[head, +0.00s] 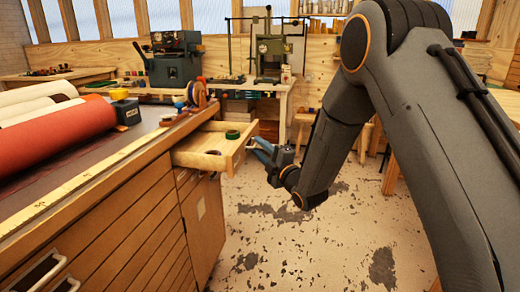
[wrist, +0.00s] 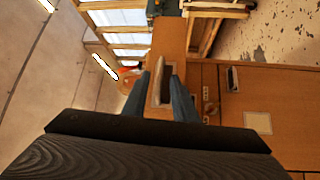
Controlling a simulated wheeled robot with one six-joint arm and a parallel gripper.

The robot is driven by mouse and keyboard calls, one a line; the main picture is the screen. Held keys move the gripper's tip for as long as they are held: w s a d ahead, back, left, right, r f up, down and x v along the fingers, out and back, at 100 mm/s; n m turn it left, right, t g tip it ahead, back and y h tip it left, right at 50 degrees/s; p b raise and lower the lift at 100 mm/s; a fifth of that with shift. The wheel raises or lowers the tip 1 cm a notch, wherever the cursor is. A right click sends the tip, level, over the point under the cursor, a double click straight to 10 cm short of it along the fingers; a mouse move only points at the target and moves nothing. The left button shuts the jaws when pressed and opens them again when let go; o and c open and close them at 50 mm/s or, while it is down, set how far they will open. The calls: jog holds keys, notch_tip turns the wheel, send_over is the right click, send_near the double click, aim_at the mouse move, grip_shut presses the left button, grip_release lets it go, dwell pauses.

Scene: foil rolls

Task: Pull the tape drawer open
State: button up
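The tape drawer (head: 231,154) is a light wooden drawer standing out from the near cabinet, below the worktop. Its inside shows from above, with a green tape roll (head: 232,134) and another small item in it. My gripper (head: 256,150) is at the outer face of the drawer front. In the wrist view its two blue fingers (wrist: 164,80) stand apart, one on each side of a pale handle (wrist: 157,84) on the wooden front. A gap shows between the fingers; firm contact with the handle cannot be made out.
The worktop carries a red roll (head: 60,135), pale rolls and a yellow-and-dark box (head: 125,108). The cabinet (head: 130,225) fills the lower left. Machines (head: 175,62) stand on benches behind. The worn floor (head: 300,250) right of the drawer is clear.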

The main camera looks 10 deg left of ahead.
jog(key=v, duration=0.7)
jog(key=shift+s+d, duration=0.3)
jog(key=shift+f, duration=0.1)
jog(key=s+d+f+m+g+h, duration=0.1)
jog(key=s+d+m+g+h, duration=0.25)
jog(key=d+m+h, duration=0.45)
jog(key=s+d+f+m+g+h, duration=0.1)
jog(key=s+d+m+g+h, duration=0.15)
jog(key=s+d+m, duration=0.55)
jog(key=s+d+r+m+g+h+p, duration=0.1)
jog(key=s+d+m+g, duration=0.35)
jog(key=s, duration=0.75)
jog(key=s+d+r+m+g+h, duration=0.1)
jog(key=s+d+m+g, duration=0.4)
jog(key=s, duration=0.7)
jog(key=d+r+t+p, duration=0.1)
jog(key=d+r+p, duration=0.3)
jog(key=p, duration=0.7)
jog(key=shift+s+d+r+h, duration=0.15)
jog(key=shift+d+r+h, duration=0.25)
jog(key=shift+r, duration=0.15)
